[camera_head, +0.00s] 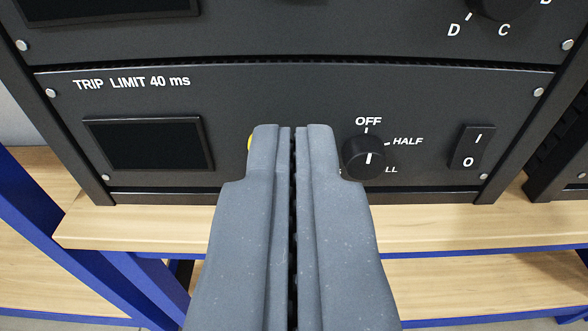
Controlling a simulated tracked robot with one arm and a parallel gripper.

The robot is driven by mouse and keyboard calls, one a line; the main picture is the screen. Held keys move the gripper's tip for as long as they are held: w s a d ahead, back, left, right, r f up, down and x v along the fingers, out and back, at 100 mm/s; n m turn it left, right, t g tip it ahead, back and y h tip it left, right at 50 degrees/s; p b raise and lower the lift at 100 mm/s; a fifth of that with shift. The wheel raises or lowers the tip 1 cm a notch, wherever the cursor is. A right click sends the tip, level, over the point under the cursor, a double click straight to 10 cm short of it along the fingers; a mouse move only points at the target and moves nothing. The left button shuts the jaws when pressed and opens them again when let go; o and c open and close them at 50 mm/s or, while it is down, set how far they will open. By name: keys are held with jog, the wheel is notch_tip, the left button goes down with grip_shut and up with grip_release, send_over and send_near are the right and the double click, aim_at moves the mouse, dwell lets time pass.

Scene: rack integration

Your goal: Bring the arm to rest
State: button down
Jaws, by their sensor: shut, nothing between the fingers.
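My gripper (293,128) is shut and empty, its two grey fingers side by side in the middle of the picture. It points at the lower rack panel (290,95), marked "TRIP LIMIT 40 ms". Its tips overlap the panel in the view; whether they touch it I cannot tell. Just right of the tips is a black rotary knob (364,158) with OFF, HALF and a partly hidden label ending in "LL". The knob's white mark shows on its face. A yellow part (250,143) is mostly hidden behind the left finger.
A dark screen (148,144) is at the panel's left and a rocker switch (471,147) at its right. Another panel (290,30) with a lettered knob (503,5) is above. The rack stands on a wooden shelf (130,222) with blue framing (130,275).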

jog(key=s+r+p, duration=0.2)
jog(key=r, duration=1.4)
jog(key=s+r+p, duration=0.2)
jog(key=s+r, duration=0.1)
jog(key=r, duration=1.2)
jog(key=s+d+r+g+p, duration=0.1)
jog(key=s+r+p, duration=0.1)
jog(key=s+r, duration=1.9)
notch_tip(320, 180, up, 3)
jog(key=shift+f, duration=0.1)
jog(key=shift+s, duration=0.1)
